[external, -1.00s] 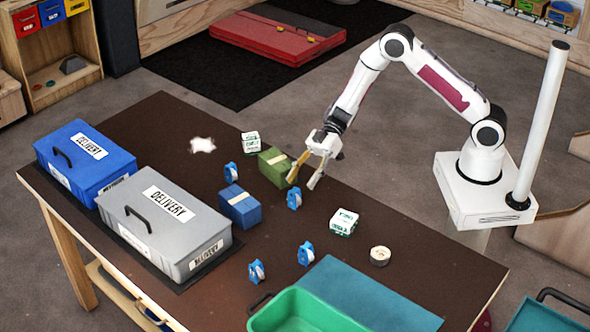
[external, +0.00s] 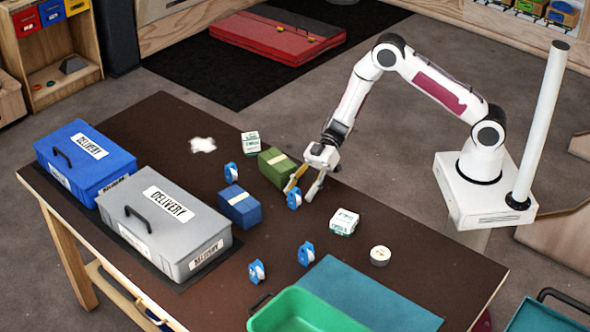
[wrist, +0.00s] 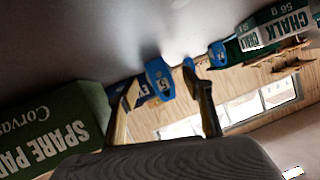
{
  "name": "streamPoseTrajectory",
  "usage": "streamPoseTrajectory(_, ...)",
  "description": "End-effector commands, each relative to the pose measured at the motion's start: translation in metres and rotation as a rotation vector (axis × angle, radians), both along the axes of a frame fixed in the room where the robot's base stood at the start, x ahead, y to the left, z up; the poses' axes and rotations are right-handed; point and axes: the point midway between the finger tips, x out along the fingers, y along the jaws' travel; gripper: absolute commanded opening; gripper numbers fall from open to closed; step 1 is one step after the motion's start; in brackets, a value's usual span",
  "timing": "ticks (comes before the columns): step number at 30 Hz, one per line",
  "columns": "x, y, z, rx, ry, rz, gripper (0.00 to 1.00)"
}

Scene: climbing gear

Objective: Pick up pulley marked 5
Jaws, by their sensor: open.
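A blue pulley (external: 294,199) stands on the dark table near its middle. It also shows in the wrist view, where the blue pulley (wrist: 160,80) has a white label that seems to read 5. My gripper (external: 302,193) is open and low over the table. In the wrist view its fingers (wrist: 165,98) lie to the left and right of this pulley, and no contact shows. More blue pulleys stand apart: one behind (external: 232,173), and two nearer the front (external: 306,253), (external: 256,271). Their markings are too small to read in the external view.
A green box (external: 277,164) is close to my gripper, and a blue box (external: 239,206) is left of it. White-and-green chalk boxes (external: 343,222), (external: 250,142) and a tape roll (external: 380,256) are nearby. Delivery cases (external: 165,230) are at left; a green tray (external: 300,313) is in front.

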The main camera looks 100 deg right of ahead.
Motion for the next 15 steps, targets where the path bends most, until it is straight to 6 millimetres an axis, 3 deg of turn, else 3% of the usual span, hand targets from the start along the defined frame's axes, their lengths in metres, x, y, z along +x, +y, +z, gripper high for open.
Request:
streamPoseTrajectory(5, 0.0075, 0.0106, -0.0058, 0.000, 0.001, 0.000, 0.50)
streamPoseTrajectory(15, 0.0093, 0.0121, -0.0064, -0.001, 0.001, -0.001, 0.50)
